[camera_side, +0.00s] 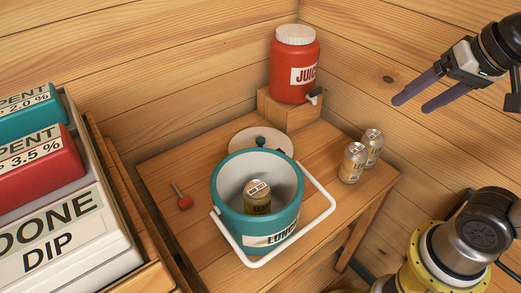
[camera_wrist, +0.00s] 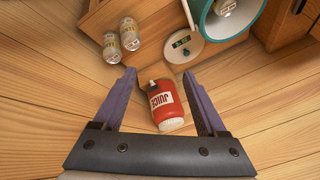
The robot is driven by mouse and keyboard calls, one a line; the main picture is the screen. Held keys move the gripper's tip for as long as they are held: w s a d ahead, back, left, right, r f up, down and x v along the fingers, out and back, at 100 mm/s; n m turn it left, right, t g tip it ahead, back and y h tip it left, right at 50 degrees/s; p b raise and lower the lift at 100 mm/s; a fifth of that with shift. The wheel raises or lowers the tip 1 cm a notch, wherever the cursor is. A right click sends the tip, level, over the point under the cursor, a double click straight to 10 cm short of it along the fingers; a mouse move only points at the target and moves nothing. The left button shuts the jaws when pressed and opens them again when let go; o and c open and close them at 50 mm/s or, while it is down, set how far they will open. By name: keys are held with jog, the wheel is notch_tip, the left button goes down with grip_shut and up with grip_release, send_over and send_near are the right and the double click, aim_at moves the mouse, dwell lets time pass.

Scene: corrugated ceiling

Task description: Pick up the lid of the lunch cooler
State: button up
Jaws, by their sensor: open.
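The lunch cooler (camera_side: 229,217) is a teal tub with a white inside and a white bail handle lying to its right and front. It stands uncovered on the wooden table, with one gold can (camera_side: 257,197) inside. The round pale lid (camera_side: 262,139) with a dark knob lies on the table behind the cooler, partly hidden by its rim. My gripper (camera_side: 409,103) is open and empty, high at the upper right, well away from the lid. Its purple fingers (camera_wrist: 165,78) are spread apart.
A red juice jug (camera_side: 290,67) with a tap stands on a wooden block (camera_side: 290,112) behind the lid. Two cans (camera_side: 353,163) stand at the table's right. A red-headed tool (camera_side: 184,201) lies at left. Labelled boxes (camera_side: 40,160) fill the left edge.

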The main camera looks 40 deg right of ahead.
jog(key=w+r+m, duration=0.4)
jog(key=w+r, duration=0.1)
jog(key=w, duration=0.4)
jog(key=m+g, duration=0.5)
jog(key=m, duration=0.2)
send_over(260, 139)
notch_tip(260, 139, down, 16)
jog(key=shift+g, duration=0.5)
jog(key=f, duration=1.4)
jog(key=shift+s+a+f, duration=0.15)
jog(key=shift+a+f, duration=0.2)
jog(key=shift+d+f, duration=0.2)
jog(key=shift+f, duration=1.4)
jog(key=shift+d+f, duration=0.2)
jog(key=shift+f, duration=1.35)
grip_shut()
